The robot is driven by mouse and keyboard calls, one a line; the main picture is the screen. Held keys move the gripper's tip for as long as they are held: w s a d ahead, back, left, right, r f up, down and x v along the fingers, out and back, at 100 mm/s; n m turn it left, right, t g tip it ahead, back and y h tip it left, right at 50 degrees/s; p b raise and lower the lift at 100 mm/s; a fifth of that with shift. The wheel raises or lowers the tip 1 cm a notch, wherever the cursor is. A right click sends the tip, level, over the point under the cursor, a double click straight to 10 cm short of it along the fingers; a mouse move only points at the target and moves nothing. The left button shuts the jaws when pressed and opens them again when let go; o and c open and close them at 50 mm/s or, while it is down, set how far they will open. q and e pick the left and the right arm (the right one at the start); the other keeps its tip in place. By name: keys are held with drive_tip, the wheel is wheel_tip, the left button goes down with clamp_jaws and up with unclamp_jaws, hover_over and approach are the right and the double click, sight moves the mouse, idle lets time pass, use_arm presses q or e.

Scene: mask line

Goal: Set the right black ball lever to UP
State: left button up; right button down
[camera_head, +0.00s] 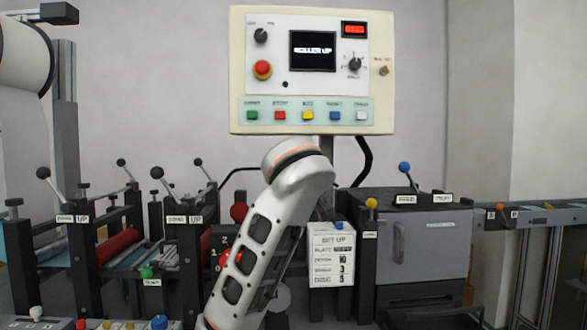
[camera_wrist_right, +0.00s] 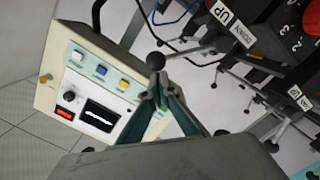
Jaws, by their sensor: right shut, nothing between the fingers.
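In the head view, the right black ball lever (camera_head: 157,172) stands above a white label (camera_head: 185,219) reading UP, its ball tilted up and to the left. A similar left lever (camera_head: 43,173) stands at its own UP label. My right gripper (camera_wrist_right: 160,85) shows in the wrist view, shut and empty. A black ball (camera_wrist_right: 155,60) lies just past its fingertips; I cannot tell whether they touch, or which lever it belongs to. In the head view, my arm rises in the middle and my right gripper does not show. My left gripper is not in view.
A cream control panel (camera_head: 240,70) hangs above. Smaller black ball levers (camera_head: 198,162) stand behind.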

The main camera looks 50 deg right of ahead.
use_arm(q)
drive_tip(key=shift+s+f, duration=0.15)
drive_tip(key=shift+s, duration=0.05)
use_arm(e)
wheel_tip(320, 180, up, 10)
idle(0.5)
idle(0.5)
